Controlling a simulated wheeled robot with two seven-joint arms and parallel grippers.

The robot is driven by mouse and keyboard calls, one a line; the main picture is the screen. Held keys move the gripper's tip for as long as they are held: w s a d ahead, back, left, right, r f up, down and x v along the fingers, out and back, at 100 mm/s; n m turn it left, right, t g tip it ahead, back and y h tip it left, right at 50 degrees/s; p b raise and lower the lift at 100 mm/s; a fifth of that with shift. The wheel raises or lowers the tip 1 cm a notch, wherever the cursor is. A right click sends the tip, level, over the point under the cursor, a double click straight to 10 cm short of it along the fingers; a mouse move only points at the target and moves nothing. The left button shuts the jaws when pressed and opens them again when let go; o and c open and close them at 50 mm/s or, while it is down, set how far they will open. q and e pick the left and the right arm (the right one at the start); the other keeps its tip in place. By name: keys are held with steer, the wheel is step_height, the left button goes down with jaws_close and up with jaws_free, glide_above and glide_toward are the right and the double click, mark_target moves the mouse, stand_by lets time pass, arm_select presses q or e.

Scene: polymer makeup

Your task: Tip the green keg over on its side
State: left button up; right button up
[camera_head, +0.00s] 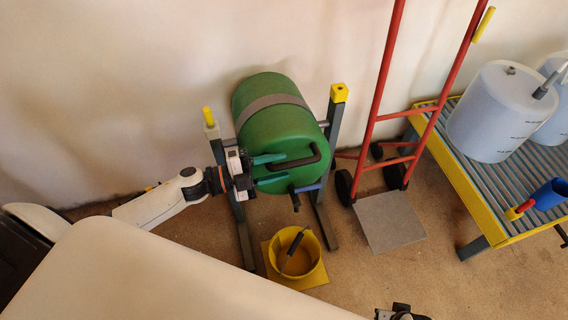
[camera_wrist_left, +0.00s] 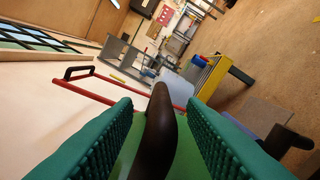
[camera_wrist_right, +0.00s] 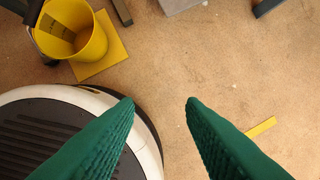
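The green keg (camera_head: 270,100), with a grey strap around it, sits between the posts of a grey stand (camera_head: 334,125). Its end face with a dark bar handle (camera_head: 308,160) points toward me, and its long side runs back toward the wall. I cannot tell its exact tilt. My left gripper (camera_head: 272,170) is at this end face. In the left wrist view the dark handle (camera_wrist_left: 158,135) lies between the open green fingers, with green surface showing on both sides. My right gripper (camera_wrist_right: 163,105) is open and empty above the floor, with only its edge in the head view.
A yellow bucket (camera_head: 318,272) stands on a yellow plate below the keg. A red hand truck (camera_head: 375,100) stands to the right. Farther right is a yellow-edged grated platform (camera_head: 462,185) with white drums (camera_head: 490,120) and a blue jug (camera_head: 549,194). The wall is close behind the keg.

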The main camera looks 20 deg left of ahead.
arm_select(q)
steer(key=v, duration=0.9)
steer(key=shift+s+a, duration=0.25)
arm_select(e)
steer(key=shift+s+d+f, duration=0.1)
steer(key=shift+f, duration=0.8)
arm_select(q)
steer(key=shift+f, duration=0.1)
arm_select(e)
steer(key=shift+s, duration=0.15)
